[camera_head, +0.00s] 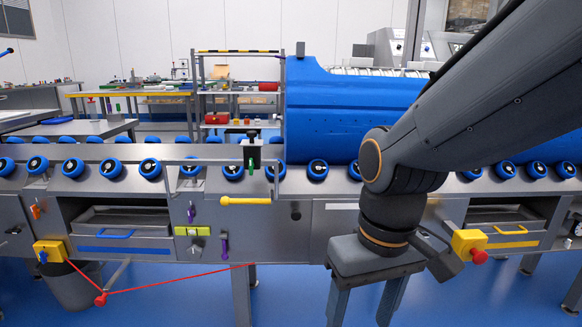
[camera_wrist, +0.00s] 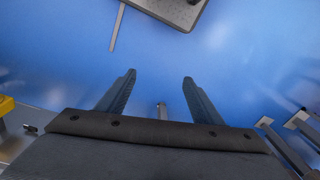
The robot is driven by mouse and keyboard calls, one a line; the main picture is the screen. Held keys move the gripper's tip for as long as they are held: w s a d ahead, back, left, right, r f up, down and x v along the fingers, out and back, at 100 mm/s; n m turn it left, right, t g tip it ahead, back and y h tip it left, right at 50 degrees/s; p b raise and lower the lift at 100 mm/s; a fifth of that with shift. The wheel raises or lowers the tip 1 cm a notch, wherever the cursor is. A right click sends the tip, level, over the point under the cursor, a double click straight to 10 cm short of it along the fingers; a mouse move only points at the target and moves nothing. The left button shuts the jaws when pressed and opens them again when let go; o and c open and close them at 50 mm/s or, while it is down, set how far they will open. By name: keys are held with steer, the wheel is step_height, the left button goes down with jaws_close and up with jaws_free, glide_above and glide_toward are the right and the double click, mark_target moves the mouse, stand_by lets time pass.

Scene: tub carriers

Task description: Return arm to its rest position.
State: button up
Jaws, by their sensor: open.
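My arm reaches in from the upper right of the head view, and my gripper (camera_head: 362,300) hangs down in front of the steel conveyor bench. In the wrist view my gripper (camera_wrist: 159,78) has its two dark fingers spread apart. Nothing is between the fingers, and blue floor (camera_wrist: 235,75) shows beyond them. In the head view the fingertips run off the bottom edge.
The conveyor bench (camera_head: 330,232) with blue-rimmed rollers spans the view behind my gripper. A large blue tub (camera_head: 335,112) stands on it. A yellow box with a red button (camera_head: 468,243) sticks out at right. A red cord (camera_head: 180,279) hangs at lower left.

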steer(key=s+d+r+m+p, duration=0.1)
steer(key=d+r+m+p, duration=0.2)
steer(key=d+r+p, duration=0.7)
steer(key=shift+s+r+h+p, duration=0.3)
steer(key=shift+r+p, duration=1.05)
steer(key=shift+p, duration=4.2)
steer(key=shift+w, duration=0.15)
